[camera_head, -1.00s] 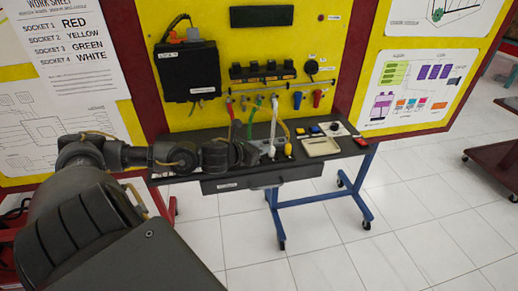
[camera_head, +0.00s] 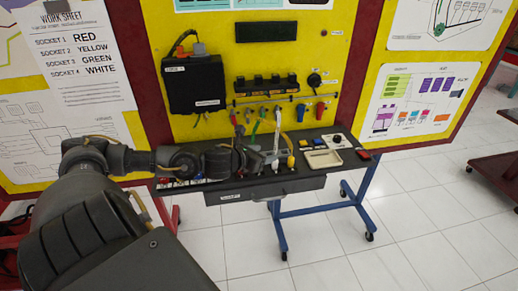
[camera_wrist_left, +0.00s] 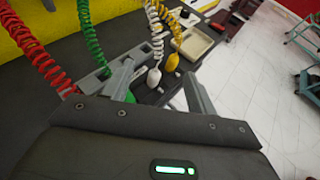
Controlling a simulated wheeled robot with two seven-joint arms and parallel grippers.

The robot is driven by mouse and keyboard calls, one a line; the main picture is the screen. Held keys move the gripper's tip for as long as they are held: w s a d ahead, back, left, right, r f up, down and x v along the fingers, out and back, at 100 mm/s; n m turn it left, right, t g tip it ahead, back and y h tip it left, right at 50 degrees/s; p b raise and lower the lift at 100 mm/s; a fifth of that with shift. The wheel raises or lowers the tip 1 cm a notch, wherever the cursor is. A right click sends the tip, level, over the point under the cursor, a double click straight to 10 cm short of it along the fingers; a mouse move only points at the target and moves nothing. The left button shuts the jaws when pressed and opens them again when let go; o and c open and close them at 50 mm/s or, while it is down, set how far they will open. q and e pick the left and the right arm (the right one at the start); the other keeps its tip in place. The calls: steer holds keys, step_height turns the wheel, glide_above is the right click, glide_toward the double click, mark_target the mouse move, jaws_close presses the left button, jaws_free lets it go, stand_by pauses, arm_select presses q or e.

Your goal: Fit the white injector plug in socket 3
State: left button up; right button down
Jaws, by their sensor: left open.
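The white plug (camera_wrist_left: 154,77) hangs on a coiled white cord in the left wrist view, just above the dark bench shelf or resting on it; I cannot tell which. My left gripper (camera_wrist_left: 158,69) is open, with the white plug showing between its fingers, apart from both. The gripper also shows over the bench in the head view (camera_head: 256,160), small and dark. The yellow plug (camera_wrist_left: 172,62) is just right of the white one. The green plug (camera_wrist_left: 130,97) is partly hidden by the left finger. Socket 3 cannot be made out. My right gripper is out of view.
The bench shelf (camera_head: 225,189) carries a beige tray (camera_head: 323,158) right of the plugs. Coiled red (camera_wrist_left: 35,55) and green (camera_wrist_left: 90,35) cords hang nearby. The work sheet (camera_head: 82,55) lists socket 3 green, socket 4 white.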

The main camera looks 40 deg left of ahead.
arm_select(q)
steer(key=b+v, duration=0.3)
steer(key=v, duration=0.7)
steer(key=shift+s+r, duration=0.2)
steer(key=shift+s, duration=0.1)
stand_by(0.4)
